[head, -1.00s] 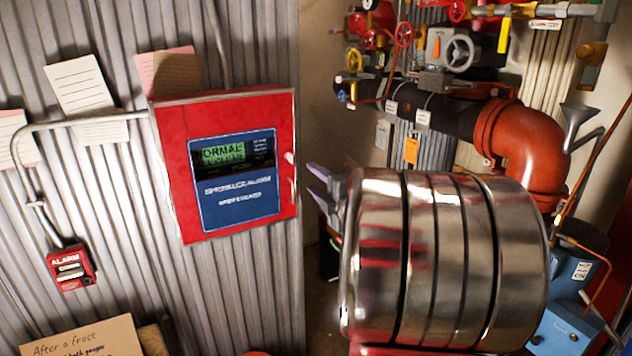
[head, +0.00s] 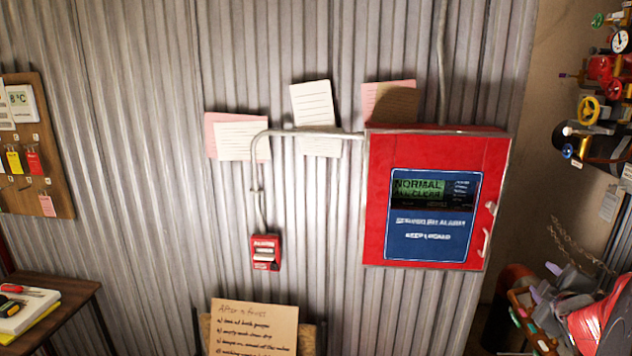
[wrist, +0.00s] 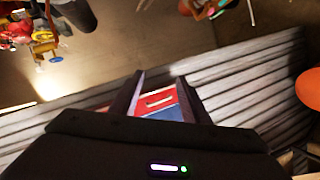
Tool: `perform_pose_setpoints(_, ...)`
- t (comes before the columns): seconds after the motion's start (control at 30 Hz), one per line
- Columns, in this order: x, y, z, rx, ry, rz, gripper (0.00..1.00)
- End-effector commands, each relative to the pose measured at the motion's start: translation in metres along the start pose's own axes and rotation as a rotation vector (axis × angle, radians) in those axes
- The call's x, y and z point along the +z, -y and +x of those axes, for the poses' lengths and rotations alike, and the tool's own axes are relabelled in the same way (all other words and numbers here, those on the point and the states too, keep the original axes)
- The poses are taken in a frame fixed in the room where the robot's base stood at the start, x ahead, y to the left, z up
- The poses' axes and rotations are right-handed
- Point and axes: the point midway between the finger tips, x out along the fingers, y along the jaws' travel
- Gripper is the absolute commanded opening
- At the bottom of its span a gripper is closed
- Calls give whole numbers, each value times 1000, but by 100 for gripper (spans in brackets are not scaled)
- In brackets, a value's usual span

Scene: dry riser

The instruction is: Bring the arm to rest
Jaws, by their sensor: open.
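In the wrist view my gripper (wrist: 160,78) shows two dark fingers standing apart. Nothing is held between them. The red alarm panel with its blue face (wrist: 160,102) shows beyond the gap, apart from the fingers as far as I can tell. In the head view I cannot make out my gripper. The red alarm panel (head: 435,150) hangs on the corrugated wall there, and its screen reads NORMAL.
A small red alarm box (head: 265,253) and paper notes (head: 318,118) are on the wall. A wooden table (head: 65,300) stands lower left, a cardboard sign (head: 255,325) below centre.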

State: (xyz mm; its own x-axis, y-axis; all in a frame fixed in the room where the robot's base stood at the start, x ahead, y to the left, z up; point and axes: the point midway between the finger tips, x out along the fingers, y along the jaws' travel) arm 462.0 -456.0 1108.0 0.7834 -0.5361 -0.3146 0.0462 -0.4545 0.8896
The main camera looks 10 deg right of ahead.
Motion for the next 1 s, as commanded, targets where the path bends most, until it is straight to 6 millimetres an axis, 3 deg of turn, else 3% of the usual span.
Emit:
perform_pose_setpoints(0.2, 22, 34, -25, -107, 199, 238, 42)
perform_pose_setpoints(0.43, 10, 77, -67, -218, 371, 470, 42)
perform_pose_setpoints(0.67, -28, 125, -126, -344, 508, 673, 42)
perform_pose_setpoints(1.0, -104, 196, -234, -569, 627, 853, 42)
